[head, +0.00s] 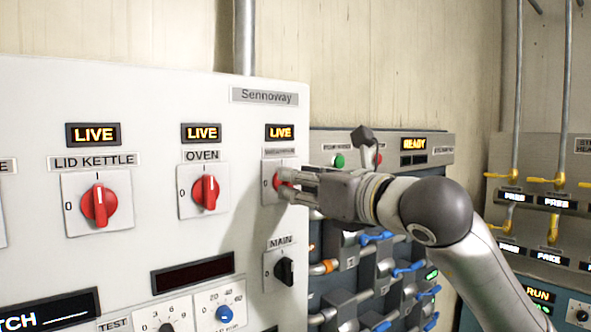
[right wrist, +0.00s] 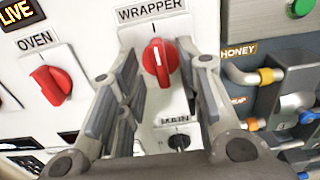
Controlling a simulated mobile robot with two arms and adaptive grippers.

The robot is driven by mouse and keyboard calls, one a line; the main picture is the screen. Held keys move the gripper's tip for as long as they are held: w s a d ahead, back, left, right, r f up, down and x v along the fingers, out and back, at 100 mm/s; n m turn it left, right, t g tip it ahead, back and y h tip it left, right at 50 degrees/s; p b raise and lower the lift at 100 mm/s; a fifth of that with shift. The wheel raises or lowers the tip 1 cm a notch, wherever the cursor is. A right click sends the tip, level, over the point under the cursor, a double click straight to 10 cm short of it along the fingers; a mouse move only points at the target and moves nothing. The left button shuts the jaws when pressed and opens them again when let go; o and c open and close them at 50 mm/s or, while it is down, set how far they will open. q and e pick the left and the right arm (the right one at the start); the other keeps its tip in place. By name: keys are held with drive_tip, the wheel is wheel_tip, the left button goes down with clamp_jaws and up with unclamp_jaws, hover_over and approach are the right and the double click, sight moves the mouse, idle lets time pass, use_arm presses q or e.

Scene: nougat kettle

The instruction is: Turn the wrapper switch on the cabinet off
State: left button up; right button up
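The wrapper switch is a red rotary knob on a white plate, on the white cabinet (head: 140,240). It shows in the right wrist view (right wrist: 160,65) under a WRAPPER label, its white mark upright towards the I. In the head view the knob (head: 278,178) is partly hidden by my right gripper (head: 287,186), and the display (head: 280,132) above it reads LIVE. In the right wrist view my right gripper's fingers (right wrist: 160,58) are spread open, one on each side of the knob, with gaps visible; I see no clear contact. My left gripper is out of view.
The oven knob (head: 205,192) and lid kettle knob (head: 99,204) sit to the left, both under LIVE displays. A black MAIN knob (head: 284,271) sits just below. A grey panel with blue-handled valves (head: 375,237) stands right of the cabinet.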

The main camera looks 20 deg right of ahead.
drive_tip(key=shift+x, duration=0.85)
drive_tip(key=shift+c, duration=0.5)
clamp_jaws()
drive_tip(key=shift+s+a+f+n+b, duration=0.1)
drive_tip(key=shift+n+b, duration=1.35)
drive_tip(key=shift+n, duration=1.5)
drive_tip(key=shift+w+a+f+n+b, duration=0.1)
drive_tip(key=shift+n+b, duration=1.4)
drive_tip(key=shift+n, duration=1.5)
drive_tip(key=shift+s+a+f+n+b, duration=0.1)
drive_tip(key=shift+n+b, duration=1.35)
drive_tip(key=shift+n, duration=1.5)
